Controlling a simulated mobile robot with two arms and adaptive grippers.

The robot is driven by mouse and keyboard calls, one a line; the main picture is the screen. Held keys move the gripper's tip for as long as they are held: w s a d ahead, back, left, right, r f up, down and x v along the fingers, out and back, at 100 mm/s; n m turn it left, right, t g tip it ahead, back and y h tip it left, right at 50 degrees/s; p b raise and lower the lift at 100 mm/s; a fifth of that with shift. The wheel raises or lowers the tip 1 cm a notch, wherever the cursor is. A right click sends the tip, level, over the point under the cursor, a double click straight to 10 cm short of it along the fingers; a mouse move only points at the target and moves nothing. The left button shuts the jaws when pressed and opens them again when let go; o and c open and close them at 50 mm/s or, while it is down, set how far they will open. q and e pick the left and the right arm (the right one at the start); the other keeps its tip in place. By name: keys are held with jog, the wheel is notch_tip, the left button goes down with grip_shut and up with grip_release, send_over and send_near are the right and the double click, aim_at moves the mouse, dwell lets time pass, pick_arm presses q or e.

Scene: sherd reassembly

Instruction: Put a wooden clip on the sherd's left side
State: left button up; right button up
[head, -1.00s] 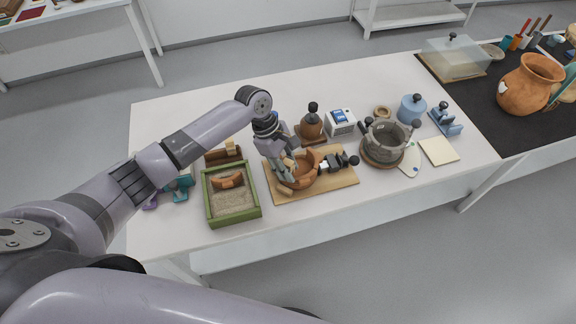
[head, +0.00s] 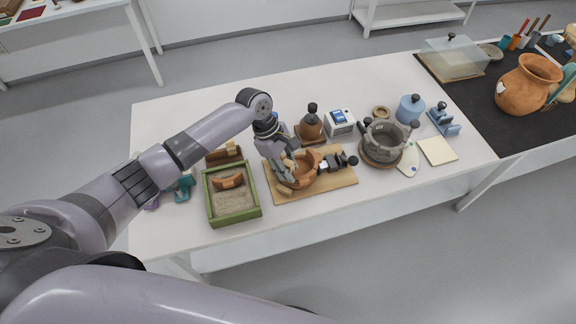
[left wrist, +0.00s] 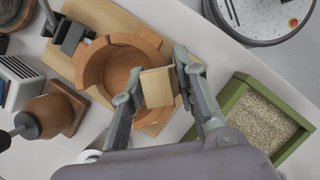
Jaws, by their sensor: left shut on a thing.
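My left gripper (head: 284,172) is at the left side of the terracotta bowl (head: 312,160) on the wooden board (head: 340,182). It is shut on a small pale wooden clip (left wrist: 158,87), which the left wrist view shows between the fingertips. In that view the clip overlaps the rim of the bowl (left wrist: 112,68); whether it grips the wall I cannot tell. The bowl's rim is uneven, and which part is the sherd is unclear because my fingers hide that side. Another curved terracotta piece (head: 229,181) lies in the green sandbox (head: 207,208). My right gripper is not in view.
A dark clamp (head: 337,164) stands at the bowl's right. A brown rack (head: 222,158) with a wooden block is behind the sandbox. A brown bottle (head: 311,127), a white device (head: 341,122) and a grey pot (head: 383,145) stand behind and right. The table's back left is clear.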

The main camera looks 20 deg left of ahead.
aim_at(289, 163)
pick_arm(q)
jog(key=shift+f, duration=0.65)
dwell(0.8)
jog(key=o, duration=0.8)
dwell(0.7)
jog(key=shift+r+p, duration=2.3)
jog(key=shift+p, duration=0.9)
jog(key=shift+f, duration=0.1)
